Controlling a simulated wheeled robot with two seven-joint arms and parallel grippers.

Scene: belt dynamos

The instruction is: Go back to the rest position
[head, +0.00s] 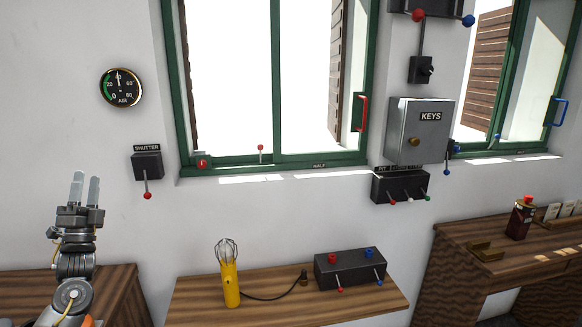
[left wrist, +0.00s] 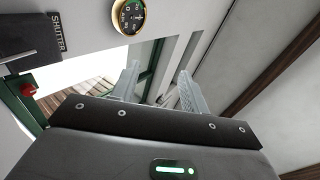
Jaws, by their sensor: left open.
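My left gripper (head: 86,190) is raised at the left of the head view, with its fingers pointing up. Its two pale fingers stand apart with nothing between them. In the left wrist view the open fingers (left wrist: 159,88) also show empty, with the wall and window frame beyond them. My right gripper is not in the head view.
A shutter switch box (head: 147,166) with a red-knobbed lever is on the wall right of my left gripper. A round air gauge (head: 121,88) hangs above. A wooden shelf (head: 200,303) holds a yellow caged lamp (head: 230,283) and a dark lever box (head: 349,268). A grey keys cabinet (head: 418,133) is at right.

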